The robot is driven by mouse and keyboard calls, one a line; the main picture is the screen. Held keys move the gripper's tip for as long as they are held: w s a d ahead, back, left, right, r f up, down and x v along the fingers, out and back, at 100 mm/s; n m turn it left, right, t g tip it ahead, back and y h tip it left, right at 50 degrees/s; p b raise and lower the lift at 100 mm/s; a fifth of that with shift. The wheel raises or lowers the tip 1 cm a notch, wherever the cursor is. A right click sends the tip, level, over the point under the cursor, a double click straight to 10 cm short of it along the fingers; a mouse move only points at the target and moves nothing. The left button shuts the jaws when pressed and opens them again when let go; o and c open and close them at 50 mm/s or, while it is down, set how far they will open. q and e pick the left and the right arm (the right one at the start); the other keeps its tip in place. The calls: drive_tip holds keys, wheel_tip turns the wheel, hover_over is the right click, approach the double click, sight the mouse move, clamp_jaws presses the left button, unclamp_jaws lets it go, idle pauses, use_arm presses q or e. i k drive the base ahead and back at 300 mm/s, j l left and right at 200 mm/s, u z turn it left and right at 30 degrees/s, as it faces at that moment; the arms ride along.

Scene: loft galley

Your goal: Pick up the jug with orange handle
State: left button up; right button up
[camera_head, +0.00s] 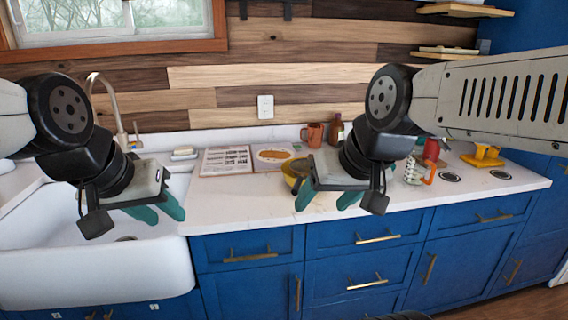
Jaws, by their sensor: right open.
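The jug (412,171) has a pale, patterned body and an orange handle on its right side. It stands on the white counter to the right of my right gripper, near the front edge; my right arm partly hides its left side. My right gripper (326,200) is open and empty, with its teal fingers apart above the counter's front edge. My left gripper (160,212) is over the right side of the sink; its teal fingers look apart with nothing between them.
The white sink (90,270) is on the left. An open book (226,160), an orange-brown mug (312,134) and a brown bottle (336,129) are along the back. A yellow object (484,157) stands right of the jug. A yellow bowl (294,172) is partly hidden by my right gripper.

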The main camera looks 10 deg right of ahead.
sight(418, 162)
drive_tip(key=z, duration=1.35)
